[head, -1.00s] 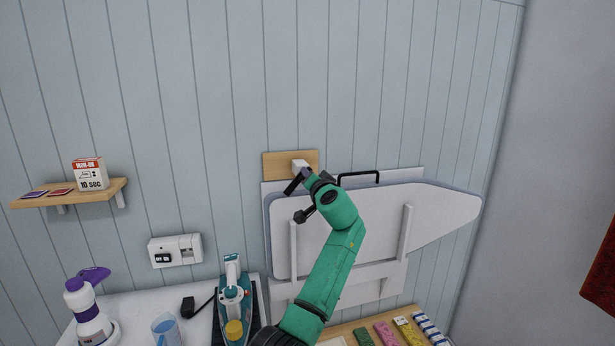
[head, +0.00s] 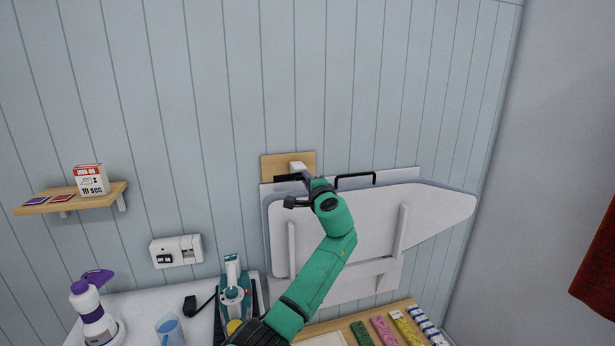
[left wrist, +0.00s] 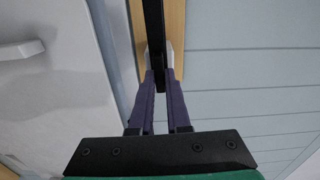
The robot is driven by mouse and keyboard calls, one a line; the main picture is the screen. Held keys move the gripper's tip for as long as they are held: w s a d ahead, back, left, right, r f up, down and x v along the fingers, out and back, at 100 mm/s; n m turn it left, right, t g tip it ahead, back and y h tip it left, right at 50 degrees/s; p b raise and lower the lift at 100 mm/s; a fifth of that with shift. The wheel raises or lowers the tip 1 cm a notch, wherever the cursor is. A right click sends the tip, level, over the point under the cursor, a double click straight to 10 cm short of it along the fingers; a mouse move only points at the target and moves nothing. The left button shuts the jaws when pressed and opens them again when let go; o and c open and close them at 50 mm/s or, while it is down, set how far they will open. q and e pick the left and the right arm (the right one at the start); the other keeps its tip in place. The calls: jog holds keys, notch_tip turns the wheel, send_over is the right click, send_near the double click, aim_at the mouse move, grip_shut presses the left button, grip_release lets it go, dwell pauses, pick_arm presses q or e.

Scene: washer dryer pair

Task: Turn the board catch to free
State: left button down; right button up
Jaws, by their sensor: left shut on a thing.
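The board catch has a white block (head: 297,166) on a wooden plate (head: 270,166) on the wall, above the ironing board (head: 435,205). A dark bar (head: 287,178) shows just below the block, close to level. My left gripper (head: 309,180) is at the catch, its fingers partly hidden by my wrist. In the left wrist view, the purple fingers (left wrist: 161,88) are shut on the black bar (left wrist: 154,30), with the white block (left wrist: 143,58) behind. My right gripper is not in view.
A black handle (head: 356,177) stands on the board's top edge, right of my wrist. An iron (head: 234,290), a jug (head: 169,329) and a spray bottle (head: 92,312) stand below left. A shelf (head: 75,200) holds a box. The wall above is clear.

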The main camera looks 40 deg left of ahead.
pick_arm(q)
jog(key=shift+a+r+m, duration=0.1)
jog(key=shift+r+m, duration=0.2)
jog(key=c, duration=0.9)
grip_release()
jog(key=shift+a+f, duration=0.1)
jog(key=shift+f, duration=0.25)
jog(key=b+v, duration=0.5)
jog(key=v, duration=0.9)
jog(key=shift+s+r, duration=0.1)
jog(key=shift+s, duration=0.05)
